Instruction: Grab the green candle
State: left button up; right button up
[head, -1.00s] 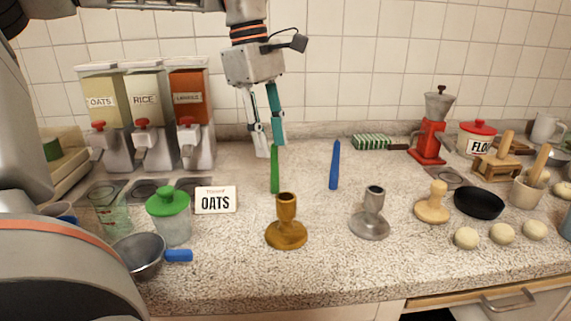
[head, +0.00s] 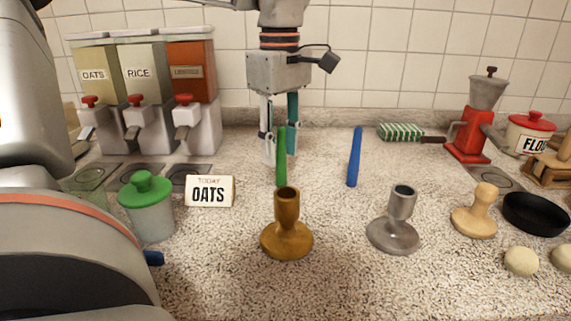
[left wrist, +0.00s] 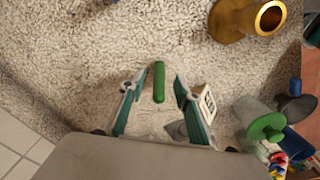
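The slim green candle (head: 282,160) is on the speckled counter behind the brass candle holder (head: 287,225). My left gripper (head: 279,158) points down at the candle with its fingers apart, one on each side of the candle's line. In the left wrist view the green candle (left wrist: 159,82) shows between the two open fingers (left wrist: 156,92), with a gap on both sides. I cannot tell whether the fingers reach far enough down around it. The brass holder (left wrist: 245,18) is also in the left wrist view, at top right. My right gripper is not in view.
A blue candle (head: 355,157) and a silver holder (head: 395,225) are to the right. An OATS card (head: 209,191) and a green-lidded jar (head: 148,205) are to the left. Dispensers (head: 140,95) stand at back left, a red grinder (head: 474,120) at right.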

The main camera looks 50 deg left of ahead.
pick_arm(q)
notch_tip(320, 180, down, 2)
jog(key=shift+w+f, duration=0.1)
jog(key=shift+w, duration=0.05)
grip_shut()
